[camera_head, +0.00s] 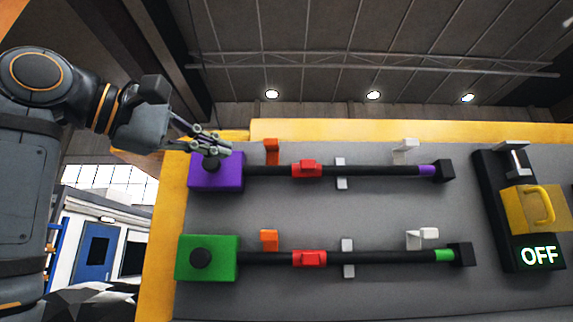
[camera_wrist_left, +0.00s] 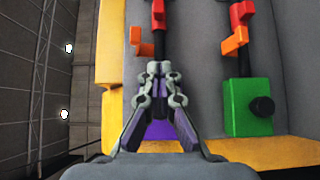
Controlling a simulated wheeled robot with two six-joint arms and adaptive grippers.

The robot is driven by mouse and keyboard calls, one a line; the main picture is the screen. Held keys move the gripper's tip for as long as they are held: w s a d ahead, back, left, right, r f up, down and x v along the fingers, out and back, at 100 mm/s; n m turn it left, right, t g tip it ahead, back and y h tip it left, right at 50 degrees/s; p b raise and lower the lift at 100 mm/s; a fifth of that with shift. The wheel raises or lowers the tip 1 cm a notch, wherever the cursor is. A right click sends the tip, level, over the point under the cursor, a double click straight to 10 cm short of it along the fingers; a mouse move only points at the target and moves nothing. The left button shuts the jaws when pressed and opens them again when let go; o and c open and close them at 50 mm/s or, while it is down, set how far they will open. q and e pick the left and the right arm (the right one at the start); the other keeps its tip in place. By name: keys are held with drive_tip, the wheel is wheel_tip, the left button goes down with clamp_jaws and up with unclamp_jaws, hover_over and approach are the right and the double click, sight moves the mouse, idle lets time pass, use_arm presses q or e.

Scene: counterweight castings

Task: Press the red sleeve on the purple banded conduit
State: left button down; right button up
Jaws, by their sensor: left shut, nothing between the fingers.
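The purple banded conduit (camera_head: 270,171) is the upper black rod on the grey panel, with a purple box (camera_head: 228,176) at its left end and a purple band (camera_head: 427,170) near its right end. Its red sleeve (camera_head: 306,169) sits left of the middle of the rod. The sleeve also shows at the top of the left wrist view (camera_wrist_left: 158,14). My left gripper (camera_head: 228,148) is shut and empty, in front of the upper part of the purple box, left of the sleeve. In the left wrist view its fingers (camera_wrist_left: 158,72) hide most of that box. My right gripper is not in view.
Below runs a second conduit with a green box (camera_head: 207,258) and a red sleeve (camera_head: 310,258). Orange tabs (camera_head: 272,151), grey tabs (camera_head: 341,173) and white hooks (camera_head: 405,151) stand by the rods. A black switch panel with a yellow cover (camera_head: 537,209) reads OFF at the right.

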sight(300, 167)
use_arm(q)
drive_tip(key=p+x, duration=0.5)
drive_tip(key=x, duration=0.5)
drive_tip(key=shift+d+r, duration=0.15)
drive_tip(key=shift+r, duration=0.05)
drive_tip(key=d+p, duration=0.1)
drive_tip(key=d, duration=0.3)
drive_tip(key=shift+f, duration=0.2)
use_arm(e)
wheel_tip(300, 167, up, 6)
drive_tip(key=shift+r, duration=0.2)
use_arm(q)
drive_tip(key=shift+a, duration=0.15)
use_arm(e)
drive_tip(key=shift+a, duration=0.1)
